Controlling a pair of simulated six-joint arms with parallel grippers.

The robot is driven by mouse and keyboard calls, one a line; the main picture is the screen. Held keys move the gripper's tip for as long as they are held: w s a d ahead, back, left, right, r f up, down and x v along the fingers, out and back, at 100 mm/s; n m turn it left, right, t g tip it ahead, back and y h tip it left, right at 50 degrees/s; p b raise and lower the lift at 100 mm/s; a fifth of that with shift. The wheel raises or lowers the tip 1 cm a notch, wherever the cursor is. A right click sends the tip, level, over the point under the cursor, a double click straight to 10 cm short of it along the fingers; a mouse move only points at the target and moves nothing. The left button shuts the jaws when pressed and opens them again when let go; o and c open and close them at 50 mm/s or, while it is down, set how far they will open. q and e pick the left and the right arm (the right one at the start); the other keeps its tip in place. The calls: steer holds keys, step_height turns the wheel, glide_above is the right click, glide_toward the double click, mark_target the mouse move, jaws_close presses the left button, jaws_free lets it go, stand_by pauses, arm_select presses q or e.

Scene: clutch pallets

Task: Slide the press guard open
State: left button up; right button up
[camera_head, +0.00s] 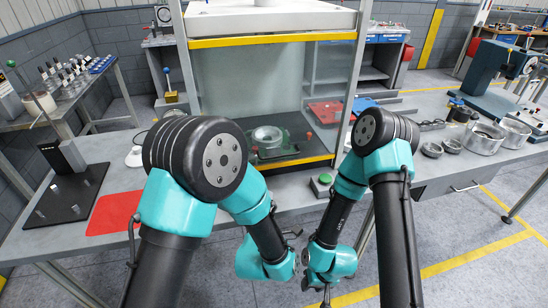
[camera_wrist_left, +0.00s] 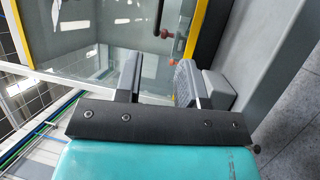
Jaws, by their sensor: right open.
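The press guard (camera_head: 255,85) is a clear panel between yellow bars on the front of the grey press frame, and it appears lowered in the head view. It fills much of the left wrist view (camera_wrist_left: 95,40), with a dark red knob (camera_wrist_left: 166,33) behind or at it. My left gripper (camera_wrist_left: 158,65) is open and empty in the wrist view, its fingers pointing toward the guard and its yellow edge; I cannot tell if they touch. In the head view its fingers are not clear. My right gripper (camera_head: 325,292) is open, low in front of the bench, away from the guard.
A round metal part (camera_head: 267,137) sits inside the press. A red mat (camera_head: 115,212) and black stand (camera_head: 70,195) lie left. Metal bowls (camera_head: 484,139) and a blue-grey machine (camera_head: 490,70) stand right.

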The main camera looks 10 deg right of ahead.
mark_target(275, 157)
arm_select(q)
steer(key=shift+w, duration=0.15)
steer(key=x, duration=1.7)
steer(key=shift+w, duration=0.1)
steer(key=shift+c, duration=0.2)
jaws_close()
